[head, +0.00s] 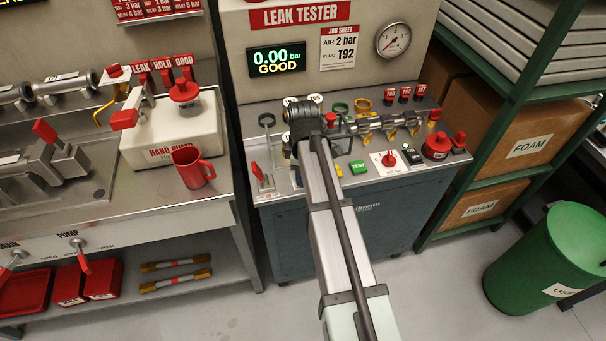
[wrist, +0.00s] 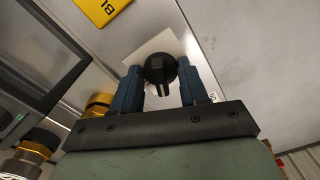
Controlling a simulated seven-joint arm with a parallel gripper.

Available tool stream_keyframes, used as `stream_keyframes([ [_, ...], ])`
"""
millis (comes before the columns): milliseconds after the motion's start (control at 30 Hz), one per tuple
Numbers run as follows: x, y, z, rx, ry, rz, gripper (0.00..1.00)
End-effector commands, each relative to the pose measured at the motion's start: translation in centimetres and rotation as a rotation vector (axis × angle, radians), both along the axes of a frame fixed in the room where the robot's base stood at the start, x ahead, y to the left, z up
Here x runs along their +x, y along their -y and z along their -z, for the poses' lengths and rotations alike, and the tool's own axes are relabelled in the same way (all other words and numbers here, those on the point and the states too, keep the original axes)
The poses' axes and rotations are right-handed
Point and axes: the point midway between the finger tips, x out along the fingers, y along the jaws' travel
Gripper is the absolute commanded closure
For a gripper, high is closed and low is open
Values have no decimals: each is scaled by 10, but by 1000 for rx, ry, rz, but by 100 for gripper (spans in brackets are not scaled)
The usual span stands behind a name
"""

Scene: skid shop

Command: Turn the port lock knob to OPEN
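In the wrist view a black round knob (wrist: 160,69) with a raised ridge sits on a white plate (wrist: 161,43) fixed to the grey panel. I take it as the port lock knob, but its lettering cannot be read. The two blue fingers of my gripper (wrist: 160,80) stand on either side of the knob, open, with narrow gaps showing. Whether either finger touches it is hard to tell. In the head view the knob and my fingertips are hidden behind my arm, which reaches over the leak tester's bench top (head: 350,180).
The tester display (head: 277,60) reads 0.00 bar, GOOD. A green TEST button (head: 358,167), a red knob (head: 388,158) and a metal manifold (head: 385,124) lie right of my arm. A red lever (head: 257,171) stands left.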

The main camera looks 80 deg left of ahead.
Motion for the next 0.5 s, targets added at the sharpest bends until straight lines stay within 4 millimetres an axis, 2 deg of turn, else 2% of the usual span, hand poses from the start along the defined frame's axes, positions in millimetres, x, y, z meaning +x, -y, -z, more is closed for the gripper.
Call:
stream_keyframes([
  [500, -1, 0, -29, 0, -1, 0, 57],
])
